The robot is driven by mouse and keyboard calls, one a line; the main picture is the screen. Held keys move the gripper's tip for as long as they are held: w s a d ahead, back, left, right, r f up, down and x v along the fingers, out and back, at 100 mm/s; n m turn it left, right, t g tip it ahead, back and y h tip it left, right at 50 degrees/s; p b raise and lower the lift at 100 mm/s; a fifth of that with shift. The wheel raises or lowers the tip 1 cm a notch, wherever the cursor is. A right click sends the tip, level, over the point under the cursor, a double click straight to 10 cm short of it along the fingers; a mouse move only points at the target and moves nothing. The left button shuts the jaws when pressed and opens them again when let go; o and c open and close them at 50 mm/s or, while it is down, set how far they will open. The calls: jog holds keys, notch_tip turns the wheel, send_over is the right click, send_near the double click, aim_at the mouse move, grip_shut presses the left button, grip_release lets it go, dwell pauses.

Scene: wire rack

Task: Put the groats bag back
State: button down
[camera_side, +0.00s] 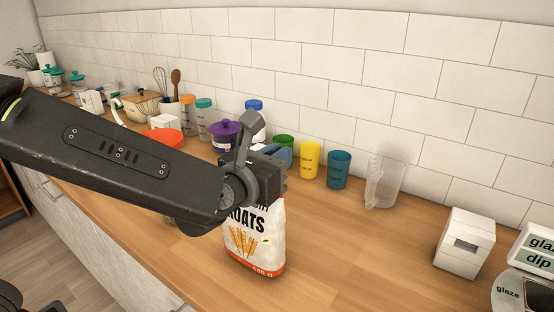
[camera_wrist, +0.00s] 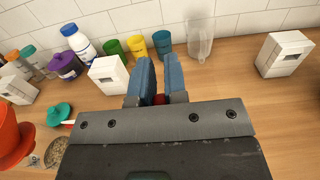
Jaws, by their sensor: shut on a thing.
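The groats bag (camera_side: 255,245) is white with black lettering, a picture of grain ears and an orange band at the bottom. It is upright in the middle of the counter in the side view. My gripper (camera_side: 272,160) is above it, shut on its top, which the gripper hides. I cannot tell whether the bag's base touches the counter. In the wrist view the blue fingers of my gripper (camera_wrist: 155,78) are close together with a small red patch between them; the gripper body hides the bag there.
Yellow (camera_side: 310,160) and teal (camera_side: 339,170) cups and a clear jug (camera_side: 384,182) stand along the tiled wall. A white box (camera_side: 465,242) stands at right. A purple-lidded jar (camera_side: 225,135) and other containers crowd the left. The wooden counter (camera_side: 350,255) is clear right of the bag.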

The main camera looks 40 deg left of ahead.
jog(key=shift+f, duration=0.4)
jog(key=c, duration=1.2)
grip_release()
jog(key=shift+o, duration=0.2)
